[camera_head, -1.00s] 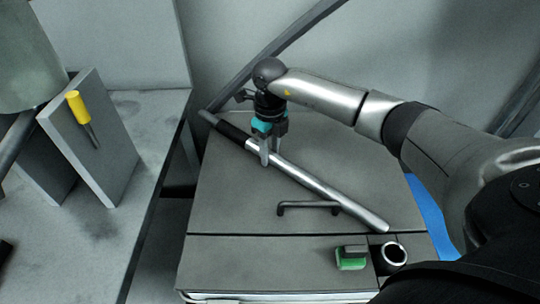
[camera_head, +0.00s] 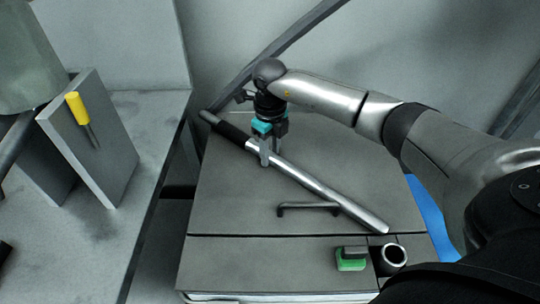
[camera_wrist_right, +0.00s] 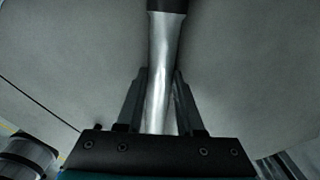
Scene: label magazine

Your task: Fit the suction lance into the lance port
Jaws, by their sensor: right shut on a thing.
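The suction lance (camera_head: 320,188) is a long silver tube with a dark grip section near its far left end. It lies slanted over the grey top, from the far left to the near right. My right gripper (camera_head: 270,160) is shut on the lance's silver tube just past the dark section. In the right wrist view the lance (camera_wrist_right: 163,60) runs between the two fingers (camera_wrist_right: 160,95). A round port with a light rim (camera_head: 394,254), which looks like the lance port, stands at the near right of the top, apart from the lance. My left gripper is not in view.
A dark bar handle (camera_head: 308,207) sits on the grey top (camera_head: 230,205) beside the lance. A green block with a dark top (camera_head: 351,258) is left of the port. A yellow-handled tool (camera_head: 78,107) is on an upright panel (camera_head: 112,150) at the left.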

